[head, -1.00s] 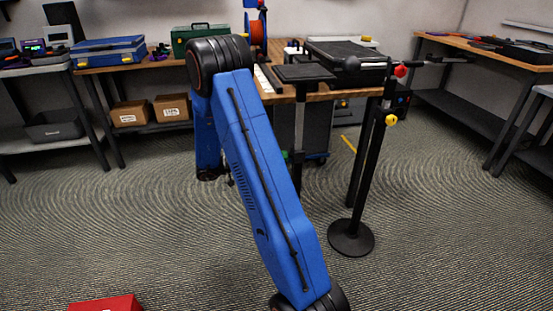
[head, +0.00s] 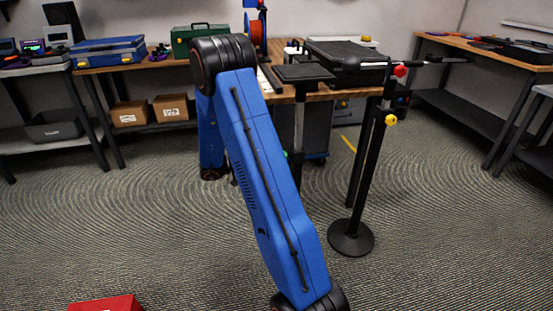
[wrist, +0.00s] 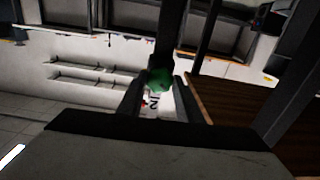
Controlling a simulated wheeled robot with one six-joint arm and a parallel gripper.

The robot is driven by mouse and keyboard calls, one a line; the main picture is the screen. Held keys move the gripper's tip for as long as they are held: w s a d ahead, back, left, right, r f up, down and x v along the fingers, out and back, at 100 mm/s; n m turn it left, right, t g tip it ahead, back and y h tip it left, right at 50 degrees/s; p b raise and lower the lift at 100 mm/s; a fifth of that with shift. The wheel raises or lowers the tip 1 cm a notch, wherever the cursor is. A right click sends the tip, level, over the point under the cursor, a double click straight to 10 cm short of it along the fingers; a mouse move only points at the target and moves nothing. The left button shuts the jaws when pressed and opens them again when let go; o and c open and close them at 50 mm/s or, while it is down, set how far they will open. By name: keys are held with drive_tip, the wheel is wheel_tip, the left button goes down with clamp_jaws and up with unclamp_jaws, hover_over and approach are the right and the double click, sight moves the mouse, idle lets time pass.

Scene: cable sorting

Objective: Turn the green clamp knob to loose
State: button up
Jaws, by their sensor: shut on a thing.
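The green clamp knob (wrist: 160,77) shows in the wrist view, on a dark upright post (wrist: 171,35). My gripper (wrist: 158,86) has one finger on each side of the knob and is shut on it. In the head view my blue arm reaches toward the stand with a flat dark pad (head: 303,73) on a post (head: 299,125). The knob's turn angle cannot be told.
A black stand (head: 351,238) with red (head: 400,71) and yellow (head: 391,119) knobs is to the right. The wooden workbench (head: 334,92) is behind the pad. A red box (head: 105,304) lies at the lower left. The carpet in front is open.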

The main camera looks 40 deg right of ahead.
drive_tip(key=n, duration=1)
drive_tip(key=shift+a, duration=0.1)
idle(0.7)
drive_tip(key=o, duration=1)
drive_tip(key=shift+o, duration=0.2)
drive_tip(key=v, duration=1.7)
drive_tip(key=shift+a, duration=0.25)
